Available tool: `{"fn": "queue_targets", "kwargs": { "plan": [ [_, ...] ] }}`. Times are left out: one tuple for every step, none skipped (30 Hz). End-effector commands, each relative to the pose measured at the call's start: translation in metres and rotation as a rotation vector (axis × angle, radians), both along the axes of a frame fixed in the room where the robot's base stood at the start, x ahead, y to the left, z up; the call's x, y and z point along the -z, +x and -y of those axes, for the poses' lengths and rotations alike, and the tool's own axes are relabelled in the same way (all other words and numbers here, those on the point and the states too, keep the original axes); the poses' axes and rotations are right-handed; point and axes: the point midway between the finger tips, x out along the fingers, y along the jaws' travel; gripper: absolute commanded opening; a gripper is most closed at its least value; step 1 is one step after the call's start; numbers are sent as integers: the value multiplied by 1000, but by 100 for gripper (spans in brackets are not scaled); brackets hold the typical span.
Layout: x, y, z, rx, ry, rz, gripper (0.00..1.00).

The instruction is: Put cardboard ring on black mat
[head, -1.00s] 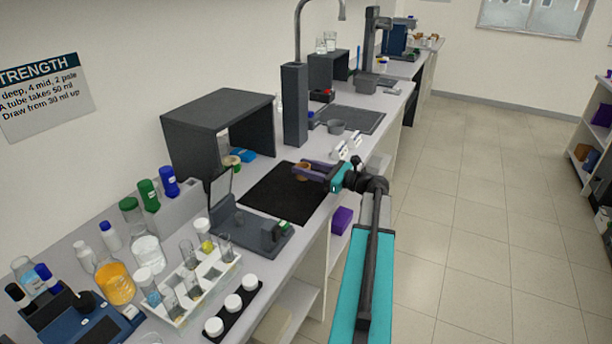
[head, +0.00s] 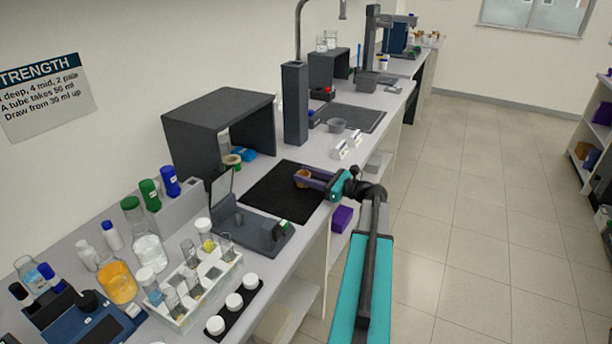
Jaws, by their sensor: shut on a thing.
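The cardboard ring (head: 302,178) is a small brown ring at the tips of my gripper, over the far right part of the black mat. My gripper (head: 306,178) has purple fingers and is shut on the ring. I cannot tell whether the ring touches the mat or is just above it. The black mat (head: 275,193) lies flat on the bench between the dark shelf box and the bench's front edge. The fingers hide part of the ring.
A dark device with a raised lid (head: 248,228) stands at the mat's near left. The dark shelf box (head: 205,118) has a tape roll (head: 231,160) and a blue item (head: 247,154) near its opening. A tall dark column (head: 295,103) stands behind the mat. Most of the mat is bare.

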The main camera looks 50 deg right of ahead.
Motion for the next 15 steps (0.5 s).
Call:
{"fn": "queue_targets", "kwargs": {
  "plan": [
    [0, 0, 0, 0, 0, 0, 16],
    [0, 0, 0, 0, 0, 0, 16],
    [0, 0, 0, 0, 0, 0, 16],
    [0, 0, 0, 0, 0, 0, 16],
    [0, 0, 0, 0, 0, 0, 16],
    [1, 0, 0, 0, 0, 0, 16],
    [2, 0, 0, 0, 0, 0, 16],
    [2, 0, 0, 0, 0, 0, 16],
    [3, 0, 0, 0, 0, 0, 16],
    [4, 0, 0, 0, 1, 0, 16],
    [4, 0, 0, 0, 1, 0, 16],
    [5, 0, 0, 0, 1, 0, 16],
    [6, 0, 0, 0, 1, -1, 16],
    [7, 0, 0, 0, 1, -1, 16],
    [8, 0, 0, -1, 1, -1, 16]
  ]
}}
